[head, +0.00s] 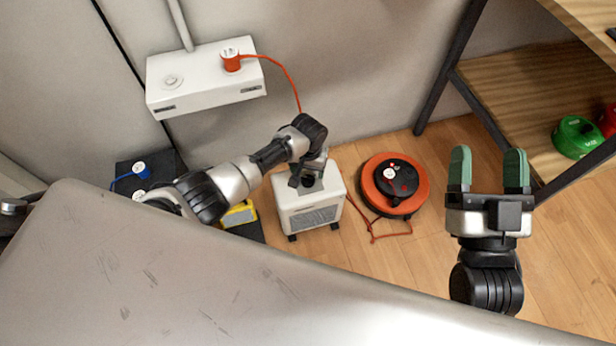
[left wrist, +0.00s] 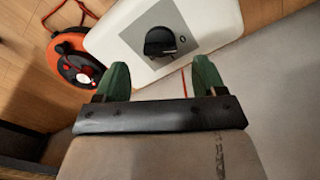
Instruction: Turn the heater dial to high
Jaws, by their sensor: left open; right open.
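The heater (head: 312,209) is a small white box on dark feet on the floor, with a grey grille on its front. My left gripper (head: 312,172) is over its top and hides the dial in the head view. In the left wrist view the heater's white top (left wrist: 110,42) carries a grey square plate with a black round dial (left wrist: 160,41). My left gripper (left wrist: 163,82) is open and empty there, its green fingertips pointing at the plate, apart from the dial. My right gripper (head: 488,172) is open and empty at the right.
An orange cable reel (head: 379,171) lies on the floor right of the heater. A white wall socket box (head: 195,80) holds an orange plug. A wooden shelf (head: 530,92) stands at the right. A grey surface (head: 200,270) fills the foreground.

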